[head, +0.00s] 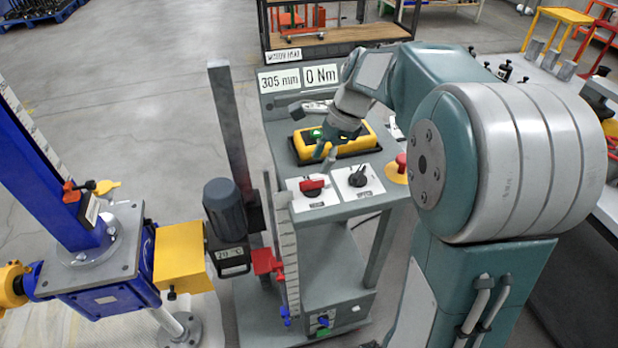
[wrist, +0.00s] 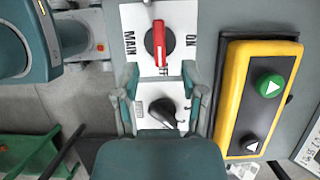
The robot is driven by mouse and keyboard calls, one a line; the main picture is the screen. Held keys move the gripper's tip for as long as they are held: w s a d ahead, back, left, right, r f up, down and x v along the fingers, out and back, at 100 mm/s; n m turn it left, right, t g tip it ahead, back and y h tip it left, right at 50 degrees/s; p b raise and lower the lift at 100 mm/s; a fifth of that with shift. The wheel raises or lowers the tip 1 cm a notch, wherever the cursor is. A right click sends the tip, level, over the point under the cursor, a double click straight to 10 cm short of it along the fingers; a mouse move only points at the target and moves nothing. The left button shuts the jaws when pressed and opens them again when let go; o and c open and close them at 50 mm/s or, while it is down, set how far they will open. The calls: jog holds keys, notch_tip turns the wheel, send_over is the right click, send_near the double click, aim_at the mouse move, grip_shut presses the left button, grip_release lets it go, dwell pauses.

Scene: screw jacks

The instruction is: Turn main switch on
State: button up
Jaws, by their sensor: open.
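The main switch has a red handle (wrist: 158,43) on a white plate marked MAIN and ON in the wrist view. Its handle lies lengthwise up and down there, with its lower end near a partly covered label at the plate's edge. In the head view the red handle (head: 313,184) sits at the front left of the grey console. My gripper (wrist: 162,74) is open and empty, its two fingers spread either side of the lower end of the handle's plate. In the head view my gripper (head: 331,152) is above and behind the switch; its fingertips are partly hidden.
A black knob (wrist: 163,112) on a white plate is beside the switch, between my fingers in the wrist view. A yellow button box (wrist: 232,100) with green and black buttons lies alongside. A red mushroom button (head: 401,162) stands right of the knob. The grey column (head: 233,145) rises left.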

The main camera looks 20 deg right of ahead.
aim_at(309, 181)
jog(key=x, duration=0.5)
jog(key=shift+a+f, duration=0.25)
jog(key=shift+a, duration=0.2)
jog(key=shift+f, duration=0.35)
jog(key=shift+d, duration=0.1)
grip_shut()
